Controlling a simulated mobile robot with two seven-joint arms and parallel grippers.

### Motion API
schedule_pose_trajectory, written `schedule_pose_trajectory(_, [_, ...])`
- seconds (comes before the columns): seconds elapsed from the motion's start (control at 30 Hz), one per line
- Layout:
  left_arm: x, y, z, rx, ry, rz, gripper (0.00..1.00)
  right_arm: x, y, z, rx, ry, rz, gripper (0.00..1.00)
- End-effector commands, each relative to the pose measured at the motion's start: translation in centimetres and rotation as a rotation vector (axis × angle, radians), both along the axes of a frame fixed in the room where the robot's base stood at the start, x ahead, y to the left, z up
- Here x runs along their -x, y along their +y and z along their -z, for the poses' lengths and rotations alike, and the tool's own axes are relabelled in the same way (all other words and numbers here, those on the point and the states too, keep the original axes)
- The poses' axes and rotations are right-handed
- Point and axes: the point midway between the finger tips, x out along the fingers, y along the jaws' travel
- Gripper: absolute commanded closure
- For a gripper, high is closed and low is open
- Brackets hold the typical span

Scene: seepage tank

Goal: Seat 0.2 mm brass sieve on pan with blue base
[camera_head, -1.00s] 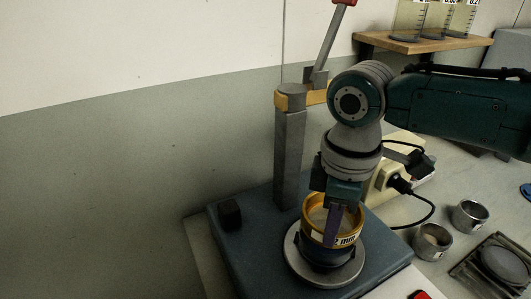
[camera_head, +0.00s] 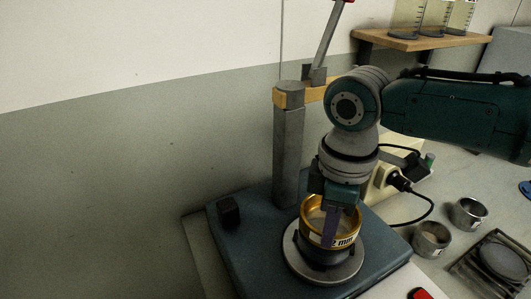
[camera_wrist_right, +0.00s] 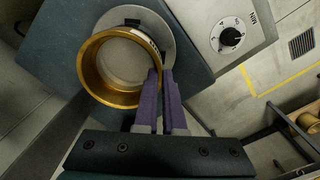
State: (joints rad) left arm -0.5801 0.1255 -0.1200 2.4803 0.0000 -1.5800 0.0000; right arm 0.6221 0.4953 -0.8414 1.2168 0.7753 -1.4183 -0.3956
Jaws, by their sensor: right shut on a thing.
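The brass sieve (camera_head: 318,238), with a white label ending in "2 mm", is upright over the dark pan (camera_head: 322,258) on the round grey plate (camera_head: 299,262) of the blue base (camera_head: 240,255). I cannot tell whether the sieve touches the pan. My left gripper is not in view.
A grey post (camera_head: 288,160) with a yellow clamp arm and lever rises behind the plate. A black block (camera_head: 228,212) is on the base's left. Two metal cups (camera_head: 432,240) and a dark tray (camera_head: 497,262) stand at right. A black cable (camera_head: 428,213) runs nearby.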

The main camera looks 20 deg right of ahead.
Motion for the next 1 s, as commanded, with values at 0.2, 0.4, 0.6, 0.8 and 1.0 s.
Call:
schedule_pose_trajectory(0.2, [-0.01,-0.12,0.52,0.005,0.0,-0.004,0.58,-0.01,0.01,0.66,-0.001,-0.001,0.0,1.0])
schedule_pose_trajectory(0.4, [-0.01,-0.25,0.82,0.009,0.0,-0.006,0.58,-0.02,0.01,1.07,-0.001,-0.001,0.0,0.92])
schedule_pose_trajectory(0.6, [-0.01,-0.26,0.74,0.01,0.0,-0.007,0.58,-0.02,-0.01,0.97,-0.001,-0.001,0.0,0.7])
schedule_pose_trajectory(0.8, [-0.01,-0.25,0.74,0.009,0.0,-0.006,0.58,-0.01,-0.01,0.97,0.0,0.0,0.0,0.58])
schedule_pose_trajectory(1.0, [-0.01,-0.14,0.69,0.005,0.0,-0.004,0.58,-0.01,-0.01,0.67,0.0,0.0,0.0,0.58])
